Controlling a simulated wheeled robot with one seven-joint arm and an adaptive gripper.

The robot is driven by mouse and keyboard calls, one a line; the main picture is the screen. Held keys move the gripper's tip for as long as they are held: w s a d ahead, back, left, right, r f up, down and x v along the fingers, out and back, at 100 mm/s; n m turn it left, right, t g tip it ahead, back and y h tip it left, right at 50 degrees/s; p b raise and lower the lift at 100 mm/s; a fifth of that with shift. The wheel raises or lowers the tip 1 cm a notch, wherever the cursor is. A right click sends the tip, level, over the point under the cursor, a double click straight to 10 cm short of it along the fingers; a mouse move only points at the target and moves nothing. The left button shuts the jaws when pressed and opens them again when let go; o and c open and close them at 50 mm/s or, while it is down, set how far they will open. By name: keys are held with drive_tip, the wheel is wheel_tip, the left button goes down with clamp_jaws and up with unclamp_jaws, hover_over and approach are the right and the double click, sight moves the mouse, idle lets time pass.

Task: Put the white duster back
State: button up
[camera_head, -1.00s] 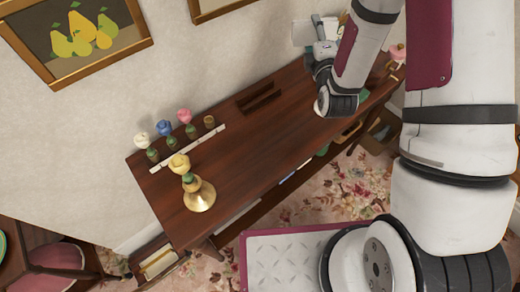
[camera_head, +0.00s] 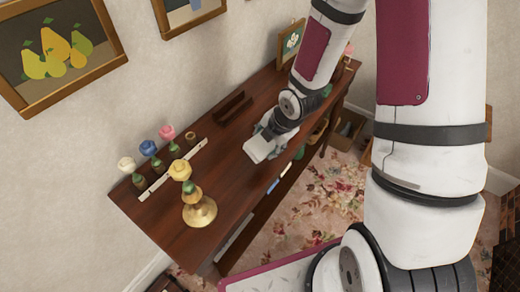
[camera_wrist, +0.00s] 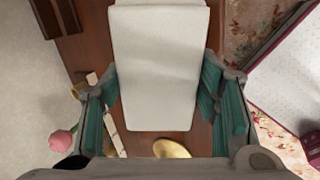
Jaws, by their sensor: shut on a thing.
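My gripper (camera_head: 272,138) is over the dark wooden table and shut on the white duster (camera_head: 259,149), a pale, flat block. In the wrist view the duster (camera_wrist: 160,65) lies between the teal finger pads and reaches toward the top edge. My gripper (camera_wrist: 160,80) touches its sides. I cannot tell how high the duster is above the tabletop. A dark wooden slotted holder (camera_head: 232,107) lies on the table left of my gripper, apart from it. Part of the holder (camera_wrist: 58,16) shows at the top left in the wrist view.
The table (camera_head: 232,158) is mostly bare in the middle. A white strip (camera_head: 172,172) and several flower-headed pieces, one a blue flower (camera_head: 148,148), line its back left edge. A brass stand (camera_head: 199,209) with a yellow flower is at the near end. A framed picture (camera_head: 291,42) stands at the far end.

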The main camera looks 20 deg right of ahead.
drive_tip(key=s+d+f+n+g+h+b, duration=0.2)
drive_tip(key=s+d+f+g, duration=0.15)
drive_tip(key=s+d, duration=0.4)
drive_tip(key=shift+g, duration=0.45)
drive_tip(key=w+a, duration=0.2)
drive_tip(key=w, duration=0.2)
drive_tip(key=w+a, duration=0.2)
drive_tip(key=w, duration=0.3)
drive_tip(key=w+a+f, duration=0.1)
drive_tip(key=w+a, duration=0.2)
drive_tip(key=w, duration=0.1)
drive_tip(key=shift+w+f+b, duration=0.1)
drive_tip(key=shift+w+b, duration=0.2)
drive_tip(key=shift+b, duration=0.05)
drive_tip(key=shift+f, duration=1.7)
drive_tip(key=o, duration=1.2)
drive_tip(key=shift+f, duration=0.1)
